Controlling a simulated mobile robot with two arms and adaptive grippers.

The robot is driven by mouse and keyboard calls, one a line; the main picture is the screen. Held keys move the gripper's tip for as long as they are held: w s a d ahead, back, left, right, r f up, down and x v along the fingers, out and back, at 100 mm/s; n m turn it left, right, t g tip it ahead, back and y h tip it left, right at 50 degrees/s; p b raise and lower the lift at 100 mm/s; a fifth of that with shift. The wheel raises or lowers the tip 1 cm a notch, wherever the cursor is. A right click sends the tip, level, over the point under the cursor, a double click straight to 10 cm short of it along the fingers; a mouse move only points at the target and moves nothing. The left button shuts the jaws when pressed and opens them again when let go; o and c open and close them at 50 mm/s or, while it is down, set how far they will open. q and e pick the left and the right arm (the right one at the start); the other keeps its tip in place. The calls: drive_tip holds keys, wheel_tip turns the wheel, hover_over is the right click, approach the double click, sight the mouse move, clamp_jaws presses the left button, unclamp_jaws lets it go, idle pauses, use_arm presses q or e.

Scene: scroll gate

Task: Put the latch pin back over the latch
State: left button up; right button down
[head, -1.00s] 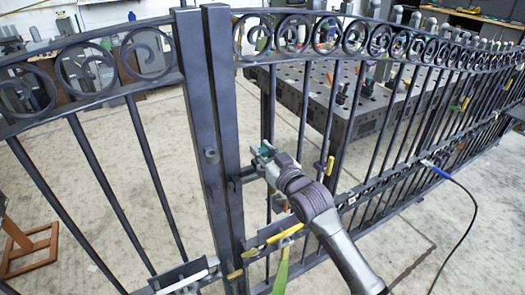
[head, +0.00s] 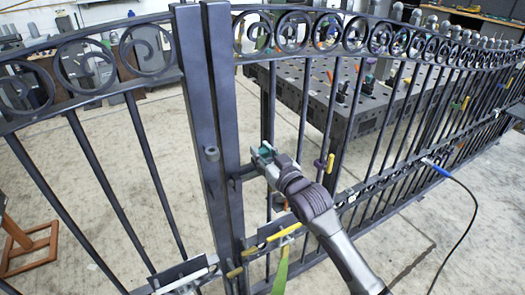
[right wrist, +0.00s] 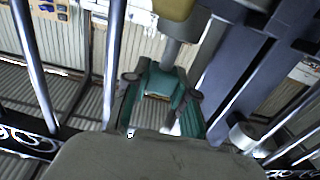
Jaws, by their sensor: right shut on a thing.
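My right gripper (head: 262,158) is beside the two upright dark posts (head: 222,110) of the gate, just right of them. Its green fingers (right wrist: 160,95) are shut on a dark bar (head: 242,174) that reaches to the posts; it seems to be the latch pin. The fingers hide its gripped part. In the right wrist view a grey rod (right wrist: 180,50) with a yellowish block (right wrist: 175,9) shows beyond the fingers. A short round stub (head: 211,154), perhaps the latch, sticks out of the left post. It shows right of the fingers (right wrist: 244,135). My left gripper is not in view.
Gate bars and scrollwork (head: 320,34) stand around my right arm. A yellow-handled clamp (head: 325,163) sits on a bar to the right. Below are a yellow rod (head: 283,233) and a green strip (head: 281,270). A perforated metal table (head: 310,85) stands behind the gate.

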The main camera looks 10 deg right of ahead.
drive_tip(key=shift+f+b, duration=0.4)
drive_tip(key=shift+f, duration=0.55)
drive_tip(key=c, duration=0.9)
unclamp_jaws()
drive_tip(key=shift+o, duration=0.2)
drive_tip(key=v, duration=1.2)
